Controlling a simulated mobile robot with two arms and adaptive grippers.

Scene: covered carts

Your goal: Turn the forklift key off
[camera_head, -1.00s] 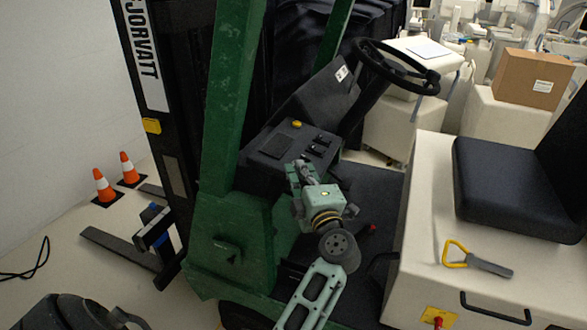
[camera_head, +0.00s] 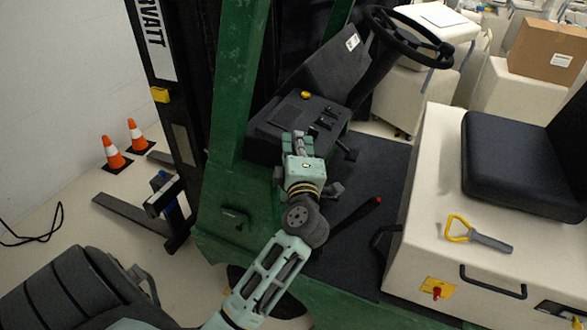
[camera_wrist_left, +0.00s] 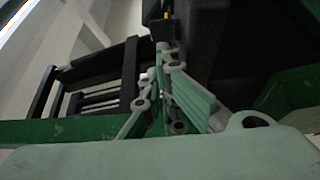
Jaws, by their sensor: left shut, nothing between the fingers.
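The green forklift (camera_head: 230,120) fills the middle of the head view, with its dark control console (camera_head: 290,118) below the steering wheel (camera_head: 400,38). A yellow button (camera_head: 305,95) and small dark switches (camera_head: 326,117) sit on the console. I cannot make out the key itself. My left gripper (camera_head: 298,137) is shut and empty, at the near edge of the console, with its fingers pointing towards the panel. In the left wrist view its fingers (camera_wrist_left: 165,70) are close together beside dark and green forklift parts. My right gripper is not in view.
A black seat (camera_head: 515,165) sits on the white body at right, with a yellow-handled tool (camera_head: 478,235) lying there. A red-tipped lever (camera_head: 360,212) stands near my left arm. Two orange cones (camera_head: 113,152) and the forks (camera_head: 130,213) are at left.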

